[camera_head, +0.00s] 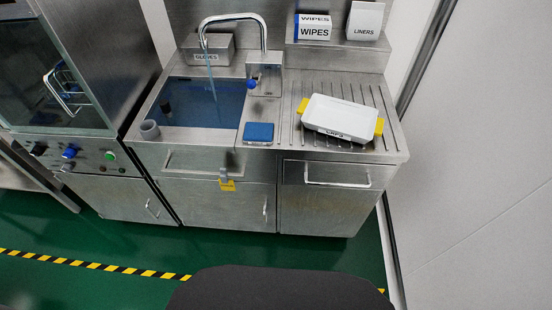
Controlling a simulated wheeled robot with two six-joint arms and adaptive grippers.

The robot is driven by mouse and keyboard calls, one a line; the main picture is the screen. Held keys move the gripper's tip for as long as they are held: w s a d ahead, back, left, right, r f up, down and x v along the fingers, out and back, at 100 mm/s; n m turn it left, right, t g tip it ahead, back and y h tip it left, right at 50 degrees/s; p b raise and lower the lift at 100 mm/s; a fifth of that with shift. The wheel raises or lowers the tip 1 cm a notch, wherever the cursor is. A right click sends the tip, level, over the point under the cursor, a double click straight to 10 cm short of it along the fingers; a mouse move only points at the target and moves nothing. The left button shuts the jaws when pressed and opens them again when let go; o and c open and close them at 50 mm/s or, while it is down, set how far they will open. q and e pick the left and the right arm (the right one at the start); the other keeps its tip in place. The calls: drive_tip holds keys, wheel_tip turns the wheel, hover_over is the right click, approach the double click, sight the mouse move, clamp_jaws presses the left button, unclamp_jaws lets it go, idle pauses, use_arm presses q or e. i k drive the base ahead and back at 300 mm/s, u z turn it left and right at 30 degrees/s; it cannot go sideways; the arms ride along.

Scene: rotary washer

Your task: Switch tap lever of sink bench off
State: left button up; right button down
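The sink bench (215,161) stands ahead, a stainless steel unit. A chrome tap (265,32) arches over the basin from the right. A thin stream of water (209,72) falls from its spout into the basin (205,113), which holds bluish water. A small blue knob (252,84) sits at the front of the steel block below the tap. It appears to be the end of the tap lever; the rest of the lever is too small to make out. Neither of my grippers is in view.
A blue sponge-like block (259,131) lies right of the basin. A white tub (340,113) with yellow handles rests on the ribbed drainboard. A glass-fronted machine (75,75) stands left. Green floor in front is open.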

sight(251, 84)
drive_tip(key=z, duration=0.8)
drive_tip(key=i, duration=0.7)
drive_tip(key=u, duration=1.4)
